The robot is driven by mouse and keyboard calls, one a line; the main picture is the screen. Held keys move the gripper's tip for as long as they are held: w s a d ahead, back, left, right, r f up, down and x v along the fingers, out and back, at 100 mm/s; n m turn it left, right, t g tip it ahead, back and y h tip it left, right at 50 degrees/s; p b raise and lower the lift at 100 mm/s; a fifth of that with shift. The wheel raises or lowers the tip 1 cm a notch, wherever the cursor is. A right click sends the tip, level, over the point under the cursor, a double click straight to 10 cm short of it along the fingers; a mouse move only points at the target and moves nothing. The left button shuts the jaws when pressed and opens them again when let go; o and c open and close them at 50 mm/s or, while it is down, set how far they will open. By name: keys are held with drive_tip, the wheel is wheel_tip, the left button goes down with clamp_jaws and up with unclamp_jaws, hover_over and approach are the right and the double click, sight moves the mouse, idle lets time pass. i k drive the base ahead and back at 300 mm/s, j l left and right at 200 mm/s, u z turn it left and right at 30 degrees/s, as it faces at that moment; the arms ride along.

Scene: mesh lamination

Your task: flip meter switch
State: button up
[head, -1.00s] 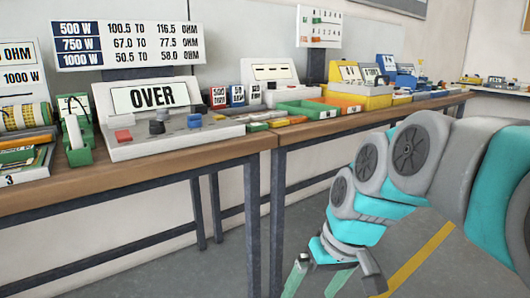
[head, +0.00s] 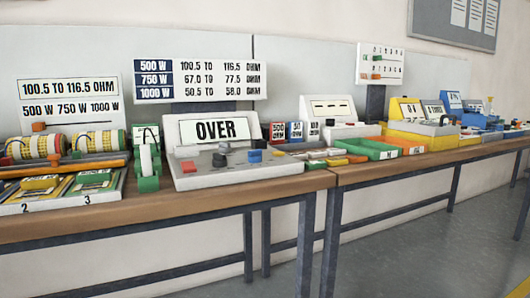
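A white meter (head: 285,168) stands on the near bench, left of centre, and its tilted display (head: 215,130) reads OVER. On its sloped front are a red button (head: 189,166), a dark grey knob (head: 219,160) and a blue knob (head: 255,155). I cannot tell which of these is the switch, or its position. A second white meter (head: 328,104) farther right has a display with dashes. My gripper and arm are not in this view.
A green tape holder (head: 148,182) stands just left of the meter, beside striped rolls (head: 97,141) and a numbered tray (head: 60,202). Green (head: 370,150) and orange bins stand to the right. A bench leg (head: 305,245) stands below; the grey floor at lower right looks clear.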

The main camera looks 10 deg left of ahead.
sight(187, 167)
drive_tip(key=j+u, duration=0.15)
drive_tip(key=u, duration=1.05)
